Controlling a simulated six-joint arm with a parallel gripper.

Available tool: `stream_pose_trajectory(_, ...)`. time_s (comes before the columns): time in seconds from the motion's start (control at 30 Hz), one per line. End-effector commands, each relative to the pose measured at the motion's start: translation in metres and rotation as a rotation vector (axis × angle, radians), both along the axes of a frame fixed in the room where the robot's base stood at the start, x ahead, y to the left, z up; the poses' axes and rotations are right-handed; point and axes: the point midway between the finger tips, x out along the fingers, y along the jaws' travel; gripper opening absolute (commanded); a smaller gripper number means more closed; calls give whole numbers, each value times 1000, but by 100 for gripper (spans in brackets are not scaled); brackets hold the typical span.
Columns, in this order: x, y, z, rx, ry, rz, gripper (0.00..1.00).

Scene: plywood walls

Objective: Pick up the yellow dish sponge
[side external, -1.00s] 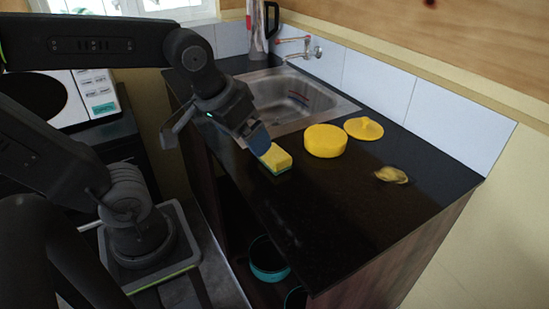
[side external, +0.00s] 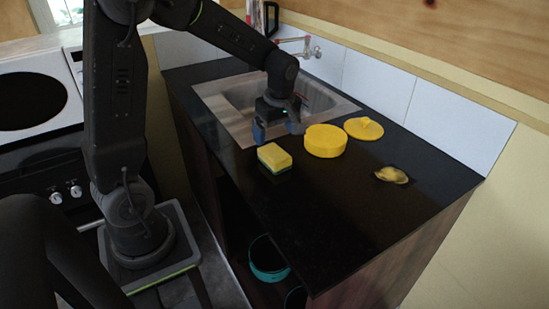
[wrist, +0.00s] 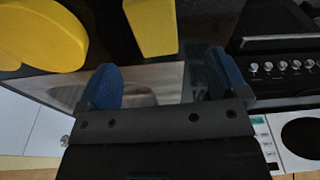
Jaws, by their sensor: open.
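The yellow dish sponge (side external: 275,157), with a green underside, lies on the black countertop left of the round yellow container. In the wrist view the sponge (wrist: 152,25) shows at the top, just beyond the fingertips. My gripper (side external: 277,131) is open and empty, just behind the sponge near the front edge of the sink and apart from it. Its two blue fingertips (wrist: 166,84) are spread wide in the wrist view, with nothing between them.
A round yellow container (side external: 325,141) stands right of the sponge, with a yellow lid (side external: 363,128) behind it. A crumpled yellowish item (side external: 391,175) lies farther right. The metal sink (side external: 235,115) is behind my gripper. The front countertop (side external: 330,225) is clear.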

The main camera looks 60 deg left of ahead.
Motion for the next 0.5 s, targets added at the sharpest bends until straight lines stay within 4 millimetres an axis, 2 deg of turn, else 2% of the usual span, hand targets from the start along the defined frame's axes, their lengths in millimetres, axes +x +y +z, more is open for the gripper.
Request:
stream_pose_trajectory(0.03, -1, 1, -11, -1, 5, 1, 92)
stream_pose_trajectory(0.13, -1, 4, -26, -1, 3, 0, 92)
stream_pose_trajectory(0.37, 0, 7, -43, 0, 0, -1, 92)
stream_pose_trajectory(0.5, 3, 9, -60, -1, 2, -2, 92)
